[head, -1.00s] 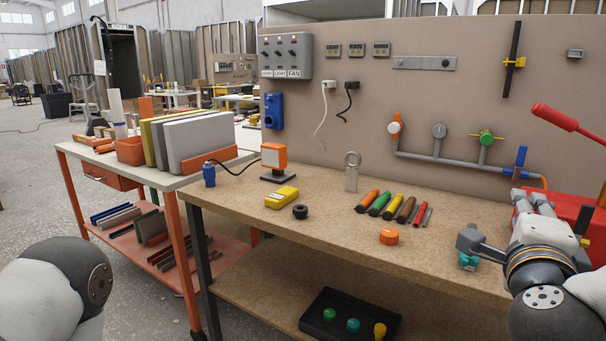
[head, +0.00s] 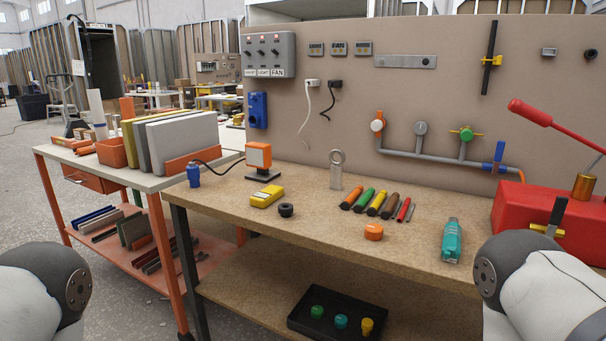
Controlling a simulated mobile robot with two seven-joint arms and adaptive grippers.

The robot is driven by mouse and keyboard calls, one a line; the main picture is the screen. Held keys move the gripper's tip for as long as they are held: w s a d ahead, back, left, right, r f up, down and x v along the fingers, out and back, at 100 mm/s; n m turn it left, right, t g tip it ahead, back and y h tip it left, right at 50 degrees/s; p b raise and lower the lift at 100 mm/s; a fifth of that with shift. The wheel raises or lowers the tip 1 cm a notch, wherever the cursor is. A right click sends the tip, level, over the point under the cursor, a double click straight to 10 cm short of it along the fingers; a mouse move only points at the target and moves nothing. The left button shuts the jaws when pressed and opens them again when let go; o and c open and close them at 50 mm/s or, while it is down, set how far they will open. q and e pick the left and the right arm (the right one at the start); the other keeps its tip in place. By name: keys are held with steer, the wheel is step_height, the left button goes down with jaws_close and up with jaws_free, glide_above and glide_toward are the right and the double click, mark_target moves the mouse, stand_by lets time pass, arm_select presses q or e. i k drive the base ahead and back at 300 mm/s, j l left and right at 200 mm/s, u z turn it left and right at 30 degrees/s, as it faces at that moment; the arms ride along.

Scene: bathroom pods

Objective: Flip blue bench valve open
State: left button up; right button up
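The blue bench valve (head: 498,155) is at the right end of the grey pipe (head: 430,157) on the tan back panel. Its blue handle stands nearly upright, across the pipe, with an orange hose leaving to the right. The red box in front stands a little below and right of it. Neither of my grippers is in view. Only rounded links of my arms show at the lower left and lower right corners, both apart from the valve.
The red box (head: 548,228), with a raised red lever (head: 540,118), stands at the bench's right end. A teal tool (head: 451,240), orange puck (head: 374,232) and several coloured rods (head: 380,203) lie on the bench (head: 320,220). The bench's front middle is mostly clear.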

mark_target(499, 149)
steer(key=z, duration=1.25)
